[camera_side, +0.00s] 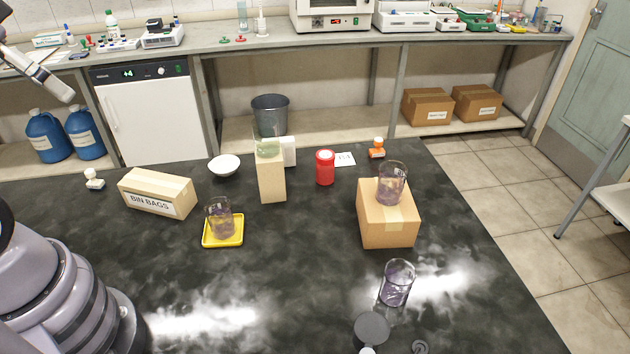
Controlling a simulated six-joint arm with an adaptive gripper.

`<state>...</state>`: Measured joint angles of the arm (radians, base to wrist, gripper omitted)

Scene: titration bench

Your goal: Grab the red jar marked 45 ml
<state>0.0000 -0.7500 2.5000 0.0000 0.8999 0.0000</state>
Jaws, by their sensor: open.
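A red jar (325,170) with a small pale mark on its front stands upright on the dark bench top, near the far edge and right of the tall tan block. The mark is too small to read. Nothing touches the jar from what I can see. No other red jar shows on this bench. My gripper is not clearly in view; only parts of my arm show at the left edge.
A cardboard box (388,229) bears a beaker; another beaker (397,284) stands in front. Left are a yellow tray (223,241) and BIN BAGS box (156,191).

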